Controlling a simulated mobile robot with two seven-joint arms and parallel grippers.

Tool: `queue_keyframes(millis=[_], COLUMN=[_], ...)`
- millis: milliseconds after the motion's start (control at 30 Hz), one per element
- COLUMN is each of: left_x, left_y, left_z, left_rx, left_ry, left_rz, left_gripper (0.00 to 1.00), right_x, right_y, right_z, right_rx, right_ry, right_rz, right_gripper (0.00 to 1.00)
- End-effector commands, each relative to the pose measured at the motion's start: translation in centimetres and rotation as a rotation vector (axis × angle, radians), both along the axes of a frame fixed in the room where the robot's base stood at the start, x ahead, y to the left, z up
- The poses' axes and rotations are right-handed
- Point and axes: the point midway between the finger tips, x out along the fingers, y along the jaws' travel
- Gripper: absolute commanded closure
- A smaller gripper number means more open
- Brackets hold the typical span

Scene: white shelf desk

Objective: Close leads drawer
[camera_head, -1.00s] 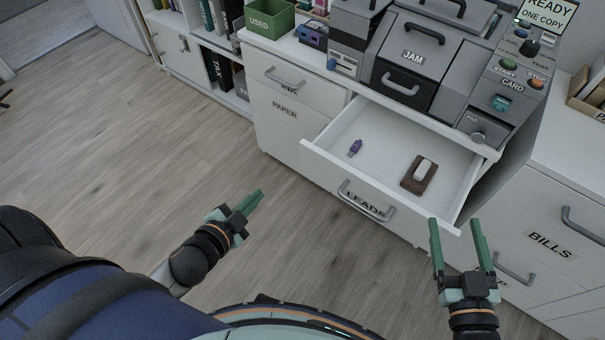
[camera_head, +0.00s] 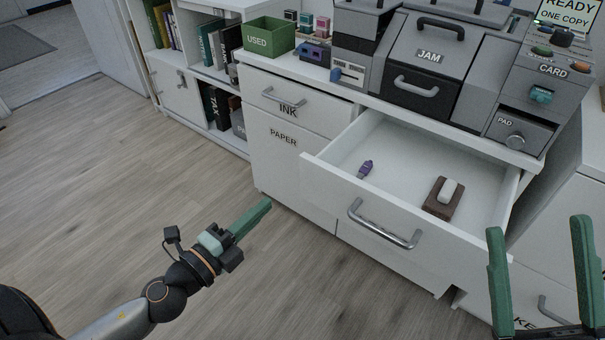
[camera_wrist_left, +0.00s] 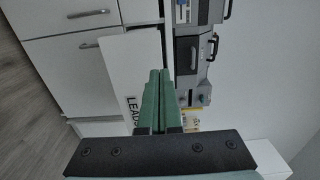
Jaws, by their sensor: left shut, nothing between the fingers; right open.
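The leads drawer (camera_head: 330,190) is pulled out of the white cabinet, with a silver bar handle (camera_head: 384,226) on its front. Inside lie a small purple object (camera_head: 366,169) and a brown block with a white piece on top (camera_head: 443,198). In the left wrist view the drawer front (camera_wrist_left: 122,72) shows part of its LEADS label, partly hidden behind my fingers. My left gripper (camera_head: 266,204) is shut and empty, left of the drawer front and apart from it. My right gripper (camera_head: 540,225) is open and empty, at the lower right, in front of the drawer's right end.
A grey machine with a JAM panel (camera_head: 427,80) stands on the cabinet top above the drawer. The INK drawer (camera_head: 290,103) and PAPER door (camera_head: 285,150) to the left are closed. A green USED bin (camera_head: 268,38) stands on top. The floor in front is clear.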

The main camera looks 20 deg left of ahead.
Motion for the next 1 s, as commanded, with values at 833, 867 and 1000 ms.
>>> queue_keyframes(millis=[833,867,1000], left_x=[10.3,10.6,11.8], left_y=[-2.6,-2.7,-3.1], left_z=[0.1,0.1,0.0], left_rx=[0.001,0.002,0.0], left_ry=[-0.001,-0.001,0.001], left_rz=[0.003,0.003,0.002], left_gripper=[1.0,1.0,1.0], right_x=[-0.1,-0.1,-0.1], right_y=[-0.2,-0.2,-0.2], right_z=[2.4,2.4,2.4], right_rx=[-0.004,-0.004,-0.003], right_ry=[-0.014,-0.014,-0.014], right_rz=[-0.009,-0.009,-0.01], right_gripper=[0.22,0.22,0.22])
